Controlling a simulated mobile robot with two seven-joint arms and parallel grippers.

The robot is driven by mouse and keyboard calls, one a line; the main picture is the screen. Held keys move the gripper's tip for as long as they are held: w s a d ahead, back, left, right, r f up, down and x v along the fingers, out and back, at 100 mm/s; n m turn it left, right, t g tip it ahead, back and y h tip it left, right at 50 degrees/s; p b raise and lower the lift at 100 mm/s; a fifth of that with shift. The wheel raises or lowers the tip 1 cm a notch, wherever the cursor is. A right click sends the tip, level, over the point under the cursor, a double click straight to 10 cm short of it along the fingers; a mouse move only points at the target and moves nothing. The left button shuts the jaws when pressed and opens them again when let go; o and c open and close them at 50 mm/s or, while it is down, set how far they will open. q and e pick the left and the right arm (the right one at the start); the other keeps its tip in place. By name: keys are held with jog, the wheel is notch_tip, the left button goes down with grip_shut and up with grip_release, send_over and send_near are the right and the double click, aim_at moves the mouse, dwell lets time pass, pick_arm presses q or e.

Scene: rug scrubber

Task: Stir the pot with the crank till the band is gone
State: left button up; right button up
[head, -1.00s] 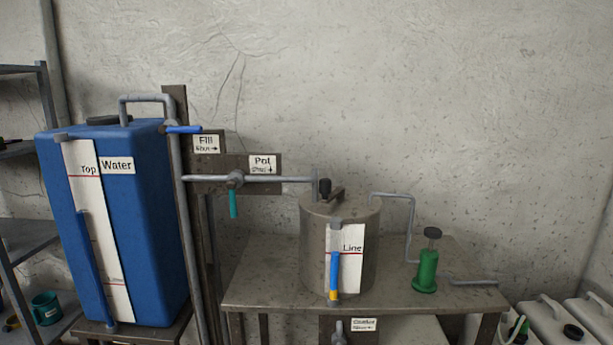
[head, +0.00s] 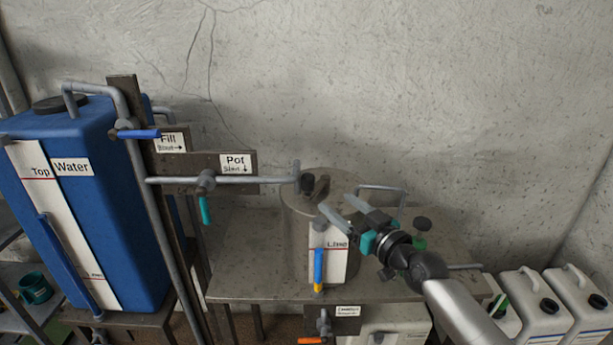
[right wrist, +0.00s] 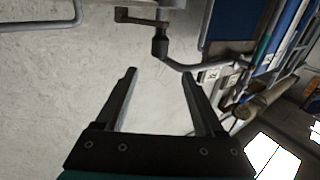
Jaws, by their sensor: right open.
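The grey metal pot (head: 298,245) stands on the metal table, partly behind my right gripper. On its lid is the crank (head: 321,186), a short bar with a dark upright knob (head: 307,183). The knob also shows in the right wrist view (right wrist: 160,46), just beyond the fingertips. A gauge on the pot's front has a blue column (head: 318,265) with a yellow-orange band (head: 318,288) at its foot. My right gripper (head: 338,208) is open and empty, in front of the pot's upper right side, apart from the knob. My left gripper is out of view.
A blue water tank (head: 95,190) stands left. A pipe with a teal-handled valve (head: 206,208) ends beside the crank. A green pump (head: 419,243) is partly hidden behind my arm. White canisters (head: 570,290) stand right. The table's left part (head: 245,275) is clear.

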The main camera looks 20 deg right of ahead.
aim_at(312, 182)
jog(key=b+x, duration=0.1)
jog(key=x, duration=1)
jog(key=shift+f, duration=0.1)
jog(key=shift+b+x, duration=0.5)
jog(key=shift+x, duration=0.55)
jog(key=shift+c, duration=0.4)
grip_shut()
